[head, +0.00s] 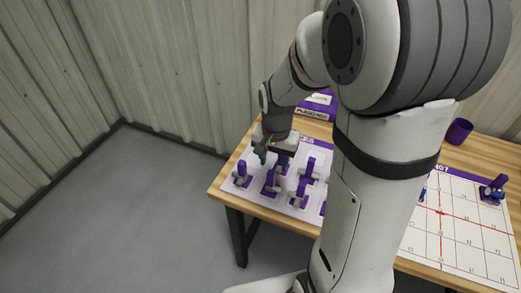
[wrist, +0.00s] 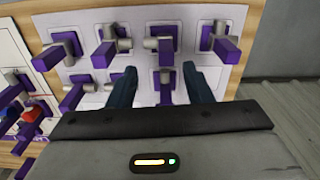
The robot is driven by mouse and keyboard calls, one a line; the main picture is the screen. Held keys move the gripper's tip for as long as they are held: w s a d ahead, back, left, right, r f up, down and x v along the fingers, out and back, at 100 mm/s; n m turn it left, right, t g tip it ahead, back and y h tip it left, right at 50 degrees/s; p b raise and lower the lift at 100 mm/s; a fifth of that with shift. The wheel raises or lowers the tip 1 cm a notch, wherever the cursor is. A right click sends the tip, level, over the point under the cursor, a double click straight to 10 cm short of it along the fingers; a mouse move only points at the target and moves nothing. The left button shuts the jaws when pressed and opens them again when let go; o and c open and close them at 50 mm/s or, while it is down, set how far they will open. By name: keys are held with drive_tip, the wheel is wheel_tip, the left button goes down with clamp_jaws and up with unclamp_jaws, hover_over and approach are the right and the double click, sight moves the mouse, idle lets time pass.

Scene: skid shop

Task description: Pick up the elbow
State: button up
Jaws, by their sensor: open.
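Several grey pipe fittings with purple bar handles stand on a white board (head: 258,196) at the table's left end; I cannot tell for sure which is the elbow. My gripper (head: 273,157) is over the board's far part, pointing down. In the wrist view my gripper (wrist: 161,86) is open, with its two dark blue fingers apart. One fitting with a purple handle (wrist: 166,96) shows between the fingers, with no visible contact. Other fittings stand beyond, including one at the right (wrist: 220,42) and one at the left (wrist: 75,95).
The wooden table (head: 222,192) also bears a white grid board (head: 470,235) with red lines and a purple fitting (head: 492,189) on it. A purple cup (head: 459,131) stands at the back right. My arm hides the table's middle. Corrugated walls stand behind.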

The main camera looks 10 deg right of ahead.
sight(271, 172)
drive_tip(key=shift+w+f+m, duration=0.3)
drive_tip(key=shift+w+f, duration=0.15)
drive_tip(key=shift+f, duration=0.4)
drive_tip(key=f, duration=0.7)
drive_tip(key=shift+w+a+f+p, duration=0.1)
drive_tip(key=shift+w+f+p, duration=0.1)
drive_tip(key=shift+f+p, duration=0.15)
clamp_jaws()
